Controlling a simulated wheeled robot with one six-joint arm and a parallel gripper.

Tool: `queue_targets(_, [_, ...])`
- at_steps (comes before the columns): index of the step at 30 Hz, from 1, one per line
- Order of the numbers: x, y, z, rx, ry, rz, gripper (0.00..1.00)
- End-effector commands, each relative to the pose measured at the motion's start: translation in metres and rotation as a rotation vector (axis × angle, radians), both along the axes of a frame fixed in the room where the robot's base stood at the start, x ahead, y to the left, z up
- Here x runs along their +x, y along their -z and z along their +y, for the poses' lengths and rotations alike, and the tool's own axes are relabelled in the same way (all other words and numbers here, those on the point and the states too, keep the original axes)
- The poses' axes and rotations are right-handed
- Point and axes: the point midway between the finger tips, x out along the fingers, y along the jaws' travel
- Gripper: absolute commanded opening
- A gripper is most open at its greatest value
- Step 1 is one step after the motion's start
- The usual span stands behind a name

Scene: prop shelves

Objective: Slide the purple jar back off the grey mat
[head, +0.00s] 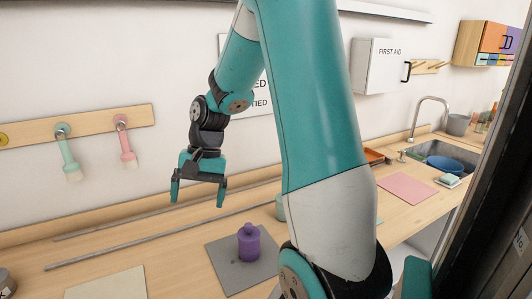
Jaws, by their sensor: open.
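The purple jar (249,244) stands upright on the grey mat (226,264) on the wooden counter. It has a narrower top and sits near the middle of the mat. My gripper (197,197) points down with its two teal fingers spread wide and nothing between them. In the picture it is above and to the left of the jar, and apart from it. The mat's right end is partly hidden behind my arm.
Two thin rails (165,238) run along the counter behind the mat. A beige mat (106,284) lies left, a pink mat (408,188) right. A teal object (280,208) is partly hidden by my arm. Brushes hang from a wall rack (92,124). A sink (452,157) is far right.

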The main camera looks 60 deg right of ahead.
Motion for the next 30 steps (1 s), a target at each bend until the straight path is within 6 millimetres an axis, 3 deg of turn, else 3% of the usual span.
queue_targets(1, [-0.003,-0.008,-0.043,0.018,0.178,0.059,0.91])
queue_targets(3, [-0.012,-0.003,-0.089,0.039,0.385,0.125,0.91])
queue_targets(6, [-0.031,0.007,-0.139,0.068,0.618,0.198,0.91])
queue_targets(10, [-0.052,0.017,-0.175,0.094,0.8,0.254,0.91])
queue_targets(16, [-0.06,0.032,-0.183,0.107,0.868,0.28,0.91])
queue_targets(30, [-0.053,0.116,-0.146,0.107,0.862,0.282,0.91])
